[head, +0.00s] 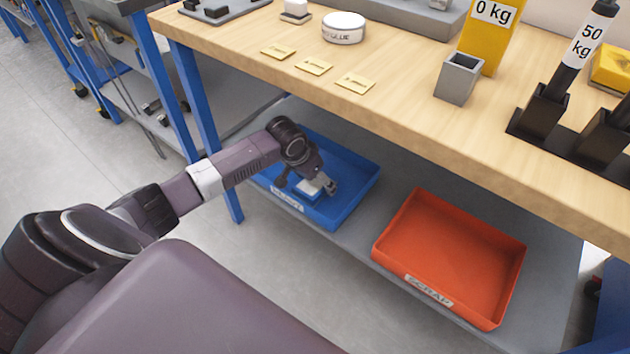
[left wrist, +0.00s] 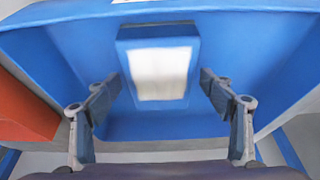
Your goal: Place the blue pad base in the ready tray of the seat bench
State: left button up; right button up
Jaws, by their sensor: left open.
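The blue pad base (left wrist: 124,62) has a white top face (left wrist: 158,74). In the left wrist view it lies inside the blue tray (left wrist: 75,50), between my open fingers, with a gap at each side. In the head view the blue tray (head: 357,190) is on the shelf under the bench, with a front label I cannot read fully. My left gripper (head: 320,188) reaches down into it, also seen in the left wrist view (left wrist: 162,88). It partly hides the pad base (head: 310,194). My right gripper is not in view.
An orange tray (head: 405,205) labelled SCRAP stands empty to the right on the grey shelf (head: 358,237). The wooden bench top (head: 390,95) overhangs the trays. A blue bench leg (head: 222,170) stands left of the blue tray, near my arm.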

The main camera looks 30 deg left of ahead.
aim_at(309, 187)
pick_arm(q)
jog(key=p+v, duration=0.1)
jog(key=v, duration=0.4)
jog(key=shift+r+p, duration=0.2)
jog(key=shift+p, duration=0.2)
jog(key=shift+s+r, duration=0.25)
jog(key=shift+r, duration=0.25)
jog(key=shift+s+r, duration=0.15)
jog(key=shift+r, duration=0.15)
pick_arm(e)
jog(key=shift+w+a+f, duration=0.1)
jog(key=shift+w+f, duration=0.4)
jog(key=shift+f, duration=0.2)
